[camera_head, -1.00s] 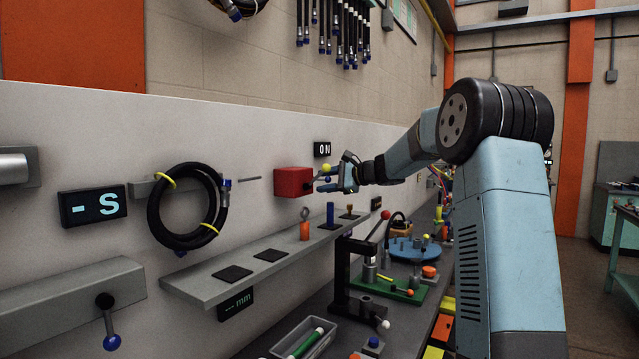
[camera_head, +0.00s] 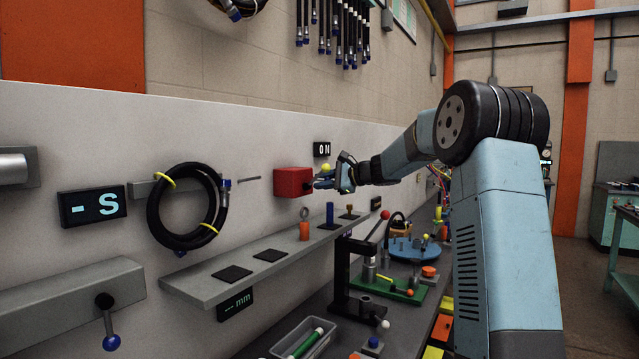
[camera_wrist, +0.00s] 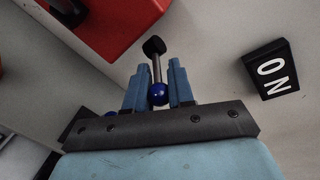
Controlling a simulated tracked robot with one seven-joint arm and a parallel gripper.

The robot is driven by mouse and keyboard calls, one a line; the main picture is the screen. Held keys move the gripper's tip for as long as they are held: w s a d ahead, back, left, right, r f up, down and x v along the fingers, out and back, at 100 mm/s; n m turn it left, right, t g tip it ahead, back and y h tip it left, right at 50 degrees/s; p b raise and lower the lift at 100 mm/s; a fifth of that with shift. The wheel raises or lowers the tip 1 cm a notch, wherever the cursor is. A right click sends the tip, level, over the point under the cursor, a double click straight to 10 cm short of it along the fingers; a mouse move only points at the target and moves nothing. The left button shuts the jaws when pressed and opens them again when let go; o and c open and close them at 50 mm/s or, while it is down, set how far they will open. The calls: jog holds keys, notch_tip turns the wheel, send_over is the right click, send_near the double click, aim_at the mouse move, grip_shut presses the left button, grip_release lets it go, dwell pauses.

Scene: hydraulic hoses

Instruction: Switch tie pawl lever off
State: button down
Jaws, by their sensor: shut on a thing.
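A short lever (camera_wrist: 156,68) with a dark pivot and a blue ball end (camera_wrist: 158,95) stands out from the pale wall panel in the wrist view. My gripper (camera_wrist: 158,88) is shut on this lever, with the blue ball between its two blue fingers. In the head view my gripper (camera_head: 328,181) is at the panel, just right of the red box (camera_head: 293,182), and hides most of the lever. The ON sign (camera_head: 321,149) is lit above it; it also shows at the right in the wrist view (camera_wrist: 271,69).
The red box also fills the upper left of the wrist view (camera_wrist: 110,25). A yellow ball (camera_head: 326,168) is close above my gripper. A grey shelf (camera_head: 205,287) with pegs runs below. A coiled black hose (camera_head: 155,215) hangs at the left.

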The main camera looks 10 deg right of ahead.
jog(key=shift+w+n+g+y, duration=0.25)
jog(key=shift+n+g+y, duration=0.25)
jog(key=shift+n+g, duration=0.2)
jog(key=shift+w+n+g+y, duration=0.2)
jog(key=shift+n+g+y, duration=0.3)
jog(key=shift+n+g, duration=0.15)
jog(key=c, duration=1)
grip_release()
jog(key=v, duration=1.3)
jog(key=shift+s+d, duration=0.1)
jog(key=shift+d, duration=0.3)
